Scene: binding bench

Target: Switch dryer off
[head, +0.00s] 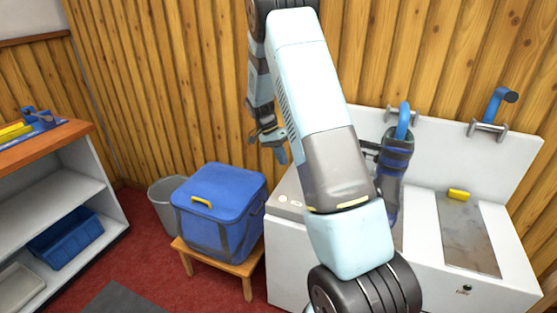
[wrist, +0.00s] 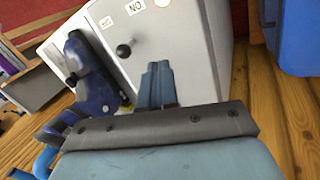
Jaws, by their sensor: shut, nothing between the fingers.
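The dryer appears to be the white cabinet unit (head: 287,232) at the right in the head view. Its top panel also shows in the wrist view (wrist: 185,45), with a dark ball-ended switch lever (wrist: 124,50). A label reading ON, upside down (wrist: 135,7), lies beyond the lever; another small label (wrist: 106,22) is too small to read. In the head view the lever cannot be made out. My gripper (head: 280,153) is shut and empty, above the unit's left end. In the wrist view its fingertips (wrist: 157,68) are right of the lever, not visibly touching it.
A blue lidded box (head: 220,200) sits on a wooden stool (head: 233,267) left of the unit. A grey bin (head: 165,190) and white shelf (head: 75,190) stand farther left.

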